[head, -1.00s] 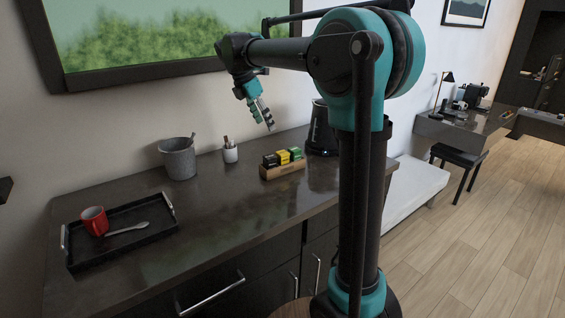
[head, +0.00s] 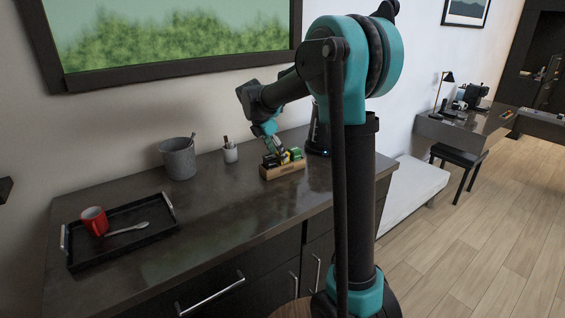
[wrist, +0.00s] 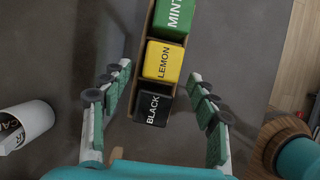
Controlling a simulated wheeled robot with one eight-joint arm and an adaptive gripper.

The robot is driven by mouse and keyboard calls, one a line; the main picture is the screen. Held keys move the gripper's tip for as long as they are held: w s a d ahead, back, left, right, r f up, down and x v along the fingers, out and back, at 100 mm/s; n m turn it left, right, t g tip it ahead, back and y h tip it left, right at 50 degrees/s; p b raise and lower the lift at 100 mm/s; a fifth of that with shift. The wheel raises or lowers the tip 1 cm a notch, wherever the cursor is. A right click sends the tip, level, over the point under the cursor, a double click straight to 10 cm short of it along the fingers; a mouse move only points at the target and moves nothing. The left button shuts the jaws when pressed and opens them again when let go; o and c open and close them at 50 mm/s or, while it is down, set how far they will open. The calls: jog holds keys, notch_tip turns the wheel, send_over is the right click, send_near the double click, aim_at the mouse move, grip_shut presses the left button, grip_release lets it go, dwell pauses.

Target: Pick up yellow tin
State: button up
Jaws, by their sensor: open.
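The yellow tin (wrist: 163,62), lettered LEMON, stands in a wooden holder (head: 283,172) between a green tin (wrist: 172,18) lettered MINT and a black tin (wrist: 153,108) lettered BLACK. My gripper (wrist: 160,85) is open and points down over the holder, its fingers apart on either side of the row. In the wrist view the fingertips show beside the black and yellow tins, with nothing held. In the head view my gripper (head: 274,150) partly hides the tins, and its exact height over them cannot be told.
A white cup (head: 230,153) and a grey bucket (head: 179,158) stand left of the holder. A dark kettle (head: 319,135) stands close on its right. A black tray (head: 146,242) with a red mug (head: 94,221) and spoon lies farther left. The counter front is clear.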

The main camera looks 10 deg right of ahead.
jog(key=shift+w+d+f, duration=0.15)
jog(key=shift+d+f, duration=0.15)
jog(key=shift+f, duration=0.35)
jog(key=shift+c, duration=0.4)
jog(key=c, duration=1.2)
jog(key=shift+r, duration=0.15)
